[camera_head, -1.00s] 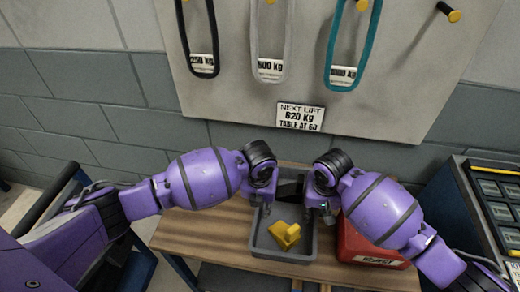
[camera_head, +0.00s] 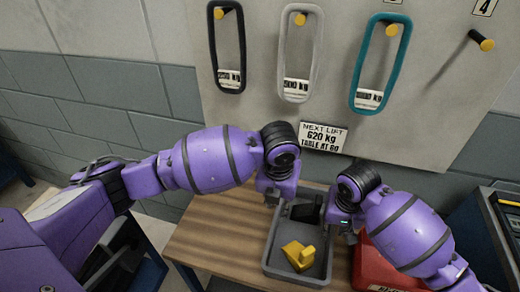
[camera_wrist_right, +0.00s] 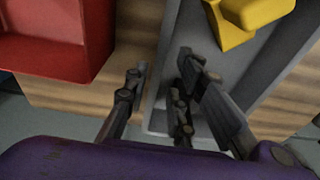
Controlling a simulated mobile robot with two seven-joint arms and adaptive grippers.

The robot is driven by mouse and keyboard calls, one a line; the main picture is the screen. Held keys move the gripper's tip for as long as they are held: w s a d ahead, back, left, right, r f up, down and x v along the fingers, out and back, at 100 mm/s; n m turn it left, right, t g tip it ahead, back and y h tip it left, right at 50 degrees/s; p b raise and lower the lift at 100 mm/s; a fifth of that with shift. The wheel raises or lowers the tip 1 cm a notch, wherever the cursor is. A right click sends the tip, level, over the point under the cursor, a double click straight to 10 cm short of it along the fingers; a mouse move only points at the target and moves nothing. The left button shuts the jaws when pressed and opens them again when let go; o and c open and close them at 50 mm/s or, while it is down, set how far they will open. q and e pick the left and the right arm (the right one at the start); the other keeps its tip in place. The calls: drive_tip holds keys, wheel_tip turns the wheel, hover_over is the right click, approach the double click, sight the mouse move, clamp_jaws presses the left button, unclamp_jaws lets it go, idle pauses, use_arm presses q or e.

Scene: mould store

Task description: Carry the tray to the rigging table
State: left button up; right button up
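The grey tray (camera_head: 298,278) sits on the wooden table top (camera_head: 215,240), below the wall board. A yellow block-like piece (camera_head: 298,255) lies in its near part, and a dark item (camera_head: 306,212) is at its far part. My left gripper (camera_head: 272,198) is at the tray's left wall; its fingertips are too hidden to judge. My right gripper (camera_head: 343,226) is at the right wall. In the right wrist view, the right gripper (camera_wrist_right: 165,88) is open, with one finger outside the tray wall and the other inside. The rigging table cannot be identified.
A red bin (camera_head: 378,268) stands close to the tray's right side, near my right arm. Slings hang on the board behind, above a sign (camera_head: 323,137) reading "NEXT LIFT 620 kg TABLE AT 60". A dark cabinet (camera_head: 500,220) is at far right. The wooden top left of the tray is bare.

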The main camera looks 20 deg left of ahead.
wheel_tip(320, 180, up, 8)
drive_tip(key=s, duration=0.1)
drive_tip(key=shift+s, duration=0.1)
idle(0.6)
